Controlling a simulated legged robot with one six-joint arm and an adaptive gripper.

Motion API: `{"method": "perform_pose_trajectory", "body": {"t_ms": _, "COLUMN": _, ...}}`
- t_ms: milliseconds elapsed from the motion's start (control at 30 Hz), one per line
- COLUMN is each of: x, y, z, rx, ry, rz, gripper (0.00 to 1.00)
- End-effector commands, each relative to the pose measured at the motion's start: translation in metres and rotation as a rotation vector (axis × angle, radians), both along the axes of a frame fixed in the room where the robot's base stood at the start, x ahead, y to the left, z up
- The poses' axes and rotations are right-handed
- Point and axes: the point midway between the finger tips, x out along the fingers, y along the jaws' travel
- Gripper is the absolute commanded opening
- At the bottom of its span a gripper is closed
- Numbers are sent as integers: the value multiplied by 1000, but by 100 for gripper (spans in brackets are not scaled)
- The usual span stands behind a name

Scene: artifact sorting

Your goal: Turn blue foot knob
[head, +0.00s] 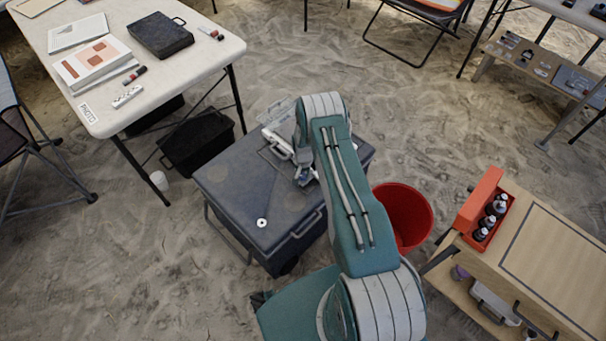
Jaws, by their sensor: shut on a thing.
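My gripper (305,178) is at the right part of the top of a dark grey case (225,195), close to its lid surface. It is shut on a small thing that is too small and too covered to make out. I cannot pick out a blue foot knob in this view. My arm hides part of the case's right side. A small white disc (262,223) with a dark centre lies on the front part of the lid, apart from my gripper.
A red bucket (418,205) stands right of my arm. A wooden bench (560,255) with a red bottle tray (482,195) is at the right. A white table (200,58) stands at the upper left, with a black crate (200,143) beneath its edge. Sand lies open behind the case.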

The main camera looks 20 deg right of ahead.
Motion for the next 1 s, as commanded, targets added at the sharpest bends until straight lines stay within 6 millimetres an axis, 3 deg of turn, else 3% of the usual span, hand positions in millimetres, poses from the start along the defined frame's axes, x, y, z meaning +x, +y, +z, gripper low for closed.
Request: {"method": "perform_pose_trajectory", "body": {"t_ms": 1000, "x": -3, "y": 1, "z": -3, "rx": 4, "ry": 6, "rz": 910, "gripper": 0}}
